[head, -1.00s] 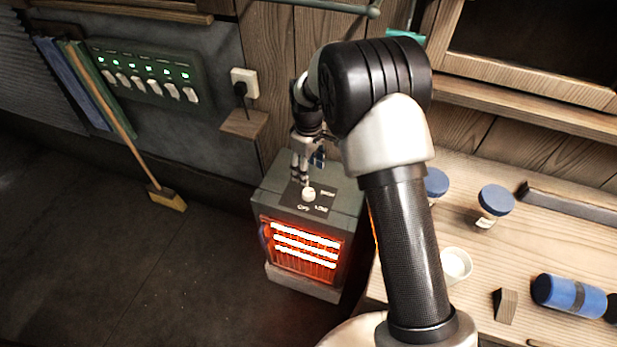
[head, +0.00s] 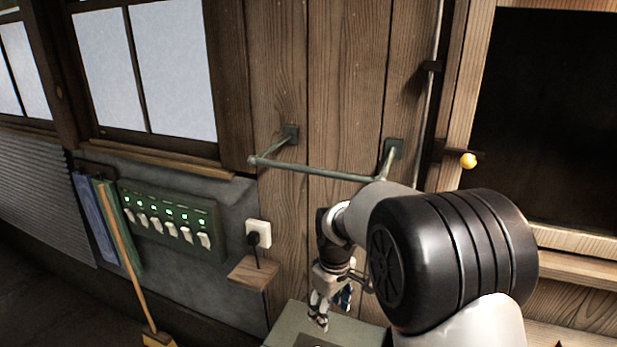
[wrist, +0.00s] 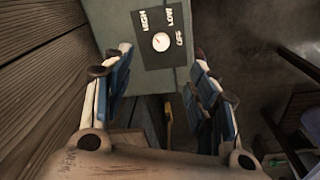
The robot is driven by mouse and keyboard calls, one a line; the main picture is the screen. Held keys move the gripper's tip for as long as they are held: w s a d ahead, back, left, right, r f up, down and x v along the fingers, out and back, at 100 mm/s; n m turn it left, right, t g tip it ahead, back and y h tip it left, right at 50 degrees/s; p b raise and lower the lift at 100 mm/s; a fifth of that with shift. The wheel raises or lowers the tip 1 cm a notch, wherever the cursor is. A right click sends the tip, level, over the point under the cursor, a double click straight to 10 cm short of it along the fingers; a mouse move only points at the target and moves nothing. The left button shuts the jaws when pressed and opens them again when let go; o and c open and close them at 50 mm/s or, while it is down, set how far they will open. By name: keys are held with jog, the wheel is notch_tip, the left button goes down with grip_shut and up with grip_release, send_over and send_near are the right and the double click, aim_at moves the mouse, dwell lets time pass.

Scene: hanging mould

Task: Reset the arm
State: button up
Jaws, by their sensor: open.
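My gripper (head: 320,318) hangs with its fingers downward above the heater's top in the head view. In the wrist view my gripper (wrist: 160,85) shows its two blue-padded fingers spread wide with nothing between them. The heater (head: 345,328) is a green-grey box, cut off by the bottom edge of the head view. In the wrist view its top carries a dark plate (wrist: 155,22) marked HIGH, LOW and OFF with a round white knob (wrist: 161,41). The fingers are apart from the knob. The heater's glowing front is out of view.
A green wall rail (head: 320,172) sticks out behind my arm. A switch panel (head: 168,218) with green lights, a plugged socket (head: 258,234) and a small wooden shelf (head: 252,273) are to the left. A broom (head: 125,260) leans there. A wooden-framed dark opening (head: 545,110) is at right.

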jog(key=s+d+r+m+t, duration=0.1)
jog(key=s+d+r+m, duration=0.25)
jog(key=s+r, duration=0.6)
jog(key=s+d+r+m+t, duration=0.1)
jog(key=s+d+r+m, duration=0.1)
jog(key=s, duration=0.8)
jog(key=s+d+r+m+t, duration=0.1)
jog(key=s+d+r+m, duration=0.2)
jog(key=s, duration=0.7)
jog(key=shift+s+d+r+t, duration=0.2)
jog(key=shift+r+t, duration=0.15)
jog(key=shift+t, duration=0.05)
